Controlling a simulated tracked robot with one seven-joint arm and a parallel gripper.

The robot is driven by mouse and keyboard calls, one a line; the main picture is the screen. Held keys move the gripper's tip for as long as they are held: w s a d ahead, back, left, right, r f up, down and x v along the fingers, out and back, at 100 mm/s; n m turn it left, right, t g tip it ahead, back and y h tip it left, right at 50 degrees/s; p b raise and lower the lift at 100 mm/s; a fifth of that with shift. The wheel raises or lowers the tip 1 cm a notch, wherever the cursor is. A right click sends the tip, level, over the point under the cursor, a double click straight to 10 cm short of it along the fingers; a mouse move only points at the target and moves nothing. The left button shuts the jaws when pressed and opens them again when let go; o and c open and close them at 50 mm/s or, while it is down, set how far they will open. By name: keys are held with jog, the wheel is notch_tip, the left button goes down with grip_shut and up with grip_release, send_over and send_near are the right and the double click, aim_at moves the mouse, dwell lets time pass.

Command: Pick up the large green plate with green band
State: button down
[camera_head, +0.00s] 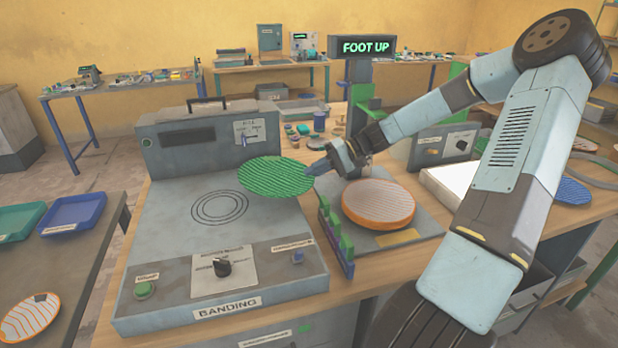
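The large green plate (275,177) with fine stripes is held in the air over the right side of the banding machine (219,213). My gripper (316,171) reaches in from the right and is shut on the plate's right edge. The plate looks nearly level and apart from the machine's top. A separate green band around its rim cannot be told from its green surface at this size.
An orange striped plate (378,203) sits on the press base to the right, under my arm. Coloured upright strips (336,238) stand between machine and press. A "FOOT UP" sign (362,46) rises behind. Blue (73,212) and green (20,220) trays lie on the left table.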

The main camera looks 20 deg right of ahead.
jog(key=f+v, duration=0.1)
jog(key=v, duration=1)
jog(key=shift+d+r, duration=0.15)
jog(key=shift+d, duration=0.35)
jog(key=shift+s, duration=0.2)
